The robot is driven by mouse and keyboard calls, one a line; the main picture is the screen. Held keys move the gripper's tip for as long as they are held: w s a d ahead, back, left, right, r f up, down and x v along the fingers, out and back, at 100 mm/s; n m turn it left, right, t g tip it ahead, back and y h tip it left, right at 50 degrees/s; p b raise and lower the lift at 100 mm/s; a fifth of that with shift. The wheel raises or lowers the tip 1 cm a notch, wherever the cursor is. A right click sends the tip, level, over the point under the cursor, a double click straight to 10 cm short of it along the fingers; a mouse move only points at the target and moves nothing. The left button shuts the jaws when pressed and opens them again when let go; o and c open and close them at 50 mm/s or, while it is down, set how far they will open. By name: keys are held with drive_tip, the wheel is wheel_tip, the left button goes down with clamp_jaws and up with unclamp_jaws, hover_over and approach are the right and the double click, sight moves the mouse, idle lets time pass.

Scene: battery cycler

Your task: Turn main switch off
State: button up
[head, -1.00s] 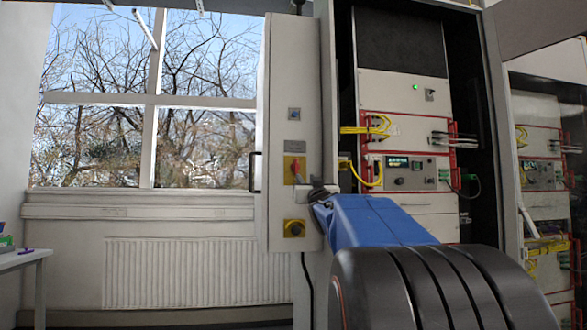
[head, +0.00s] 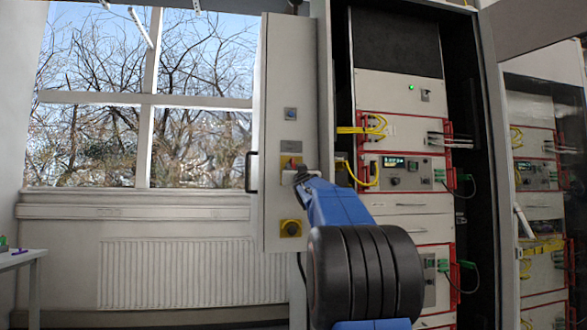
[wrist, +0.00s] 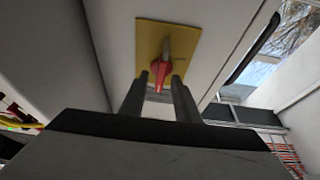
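The main switch (wrist: 161,68) is a red handle on a yellow plate (wrist: 181,39), fixed to the grey side panel of the cabinet. In the wrist view, my gripper (wrist: 161,77) is open, with one finger on each side of the handle's lower end. A small gap shows beside the fingers, and I cannot tell whether either touches it.
Below the main switch is another yellow plate with a dark knob (head: 291,228). Above it is a blue button (head: 291,114). A black door handle (head: 251,172) sticks out at the panel's left edge. The open cabinet (head: 400,90) with cabled instruments stands to the right.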

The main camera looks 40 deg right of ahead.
drive_tip(key=shift+w+d+r, duration=0.25)
drive_tip(key=shift+w+d, duration=0.1)
drive_tip(key=shift+w, duration=0.25)
clamp_jaws()
